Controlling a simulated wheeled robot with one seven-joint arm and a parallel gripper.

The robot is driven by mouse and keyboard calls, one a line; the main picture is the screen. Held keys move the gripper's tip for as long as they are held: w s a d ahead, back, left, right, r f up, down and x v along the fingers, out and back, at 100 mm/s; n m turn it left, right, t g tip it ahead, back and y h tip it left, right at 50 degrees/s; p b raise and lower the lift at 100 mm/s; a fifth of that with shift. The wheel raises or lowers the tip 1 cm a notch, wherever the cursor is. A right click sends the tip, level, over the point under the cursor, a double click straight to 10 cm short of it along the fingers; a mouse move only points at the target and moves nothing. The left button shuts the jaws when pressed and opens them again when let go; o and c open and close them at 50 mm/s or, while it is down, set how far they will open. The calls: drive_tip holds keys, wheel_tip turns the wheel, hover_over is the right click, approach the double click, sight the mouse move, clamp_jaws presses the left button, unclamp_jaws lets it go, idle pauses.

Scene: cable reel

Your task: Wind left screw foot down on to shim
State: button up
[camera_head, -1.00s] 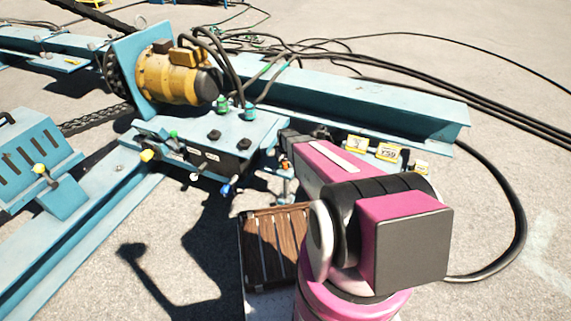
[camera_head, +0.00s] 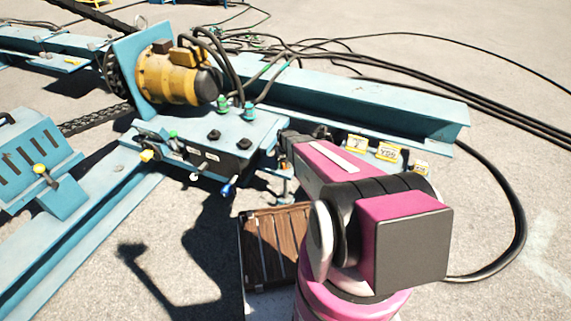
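My pink arm reaches away from the camera to the blue frame (camera_head: 232,135). At its far end, my dark gripper (camera_head: 283,152) is small and partly hidden by the arm, beside the right end of the control block. I cannot see whether its fingers are open or shut. A thin upright screw foot (camera_head: 285,187) with a blue-grey foot shows just below the gripper, near the ground. I cannot tell whether the gripper touches it. No shim can be made out; the area under the foot is small and shaded.
A yellow motor (camera_head: 166,77) stands on the frame, with black hoses (camera_head: 400,85) running right. Levers with coloured knobs (camera_head: 228,187) stick out in front. Yellow tags (camera_head: 388,152) sit along the beam.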

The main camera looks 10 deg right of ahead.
wheel_tip(320, 180, up, 11)
drive_tip(key=shift+f, duration=0.1)
idle(0.6)
drive_tip(key=shift+a, duration=0.15)
